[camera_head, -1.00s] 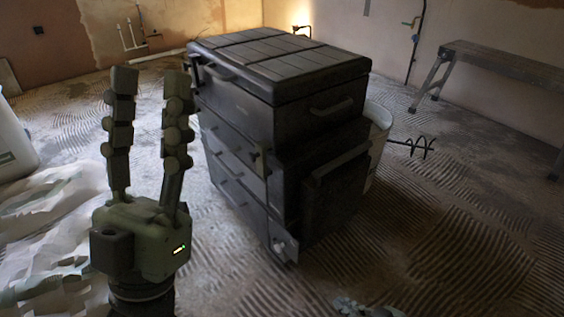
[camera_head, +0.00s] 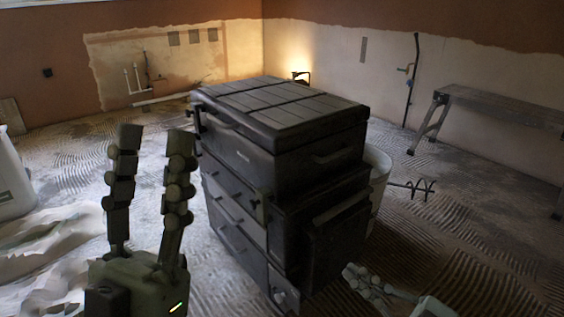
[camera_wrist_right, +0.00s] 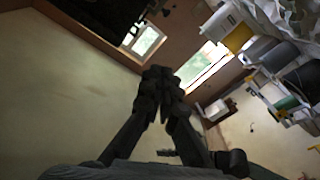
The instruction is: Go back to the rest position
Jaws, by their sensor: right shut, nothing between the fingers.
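My left gripper (camera_head: 151,140) stands upright at the left of the head view, its two fingers well apart with nothing between them. It is to the left of the dark tool chest. My right gripper (camera_head: 352,274) shows only in part at the bottom of the head view, in front of the chest. In the right wrist view its fingertips (camera_wrist_right: 158,73) meet with nothing held between them.
The black tool chest (camera_head: 272,138) with drawers stands mid-room on the ridged floor. Behind it are a pale bucket (camera_head: 379,170) and a mixing paddle (camera_head: 412,188). A bench (camera_head: 500,105) stands at the right wall. Crumpled sheeting (camera_head: 45,250) lies at left.

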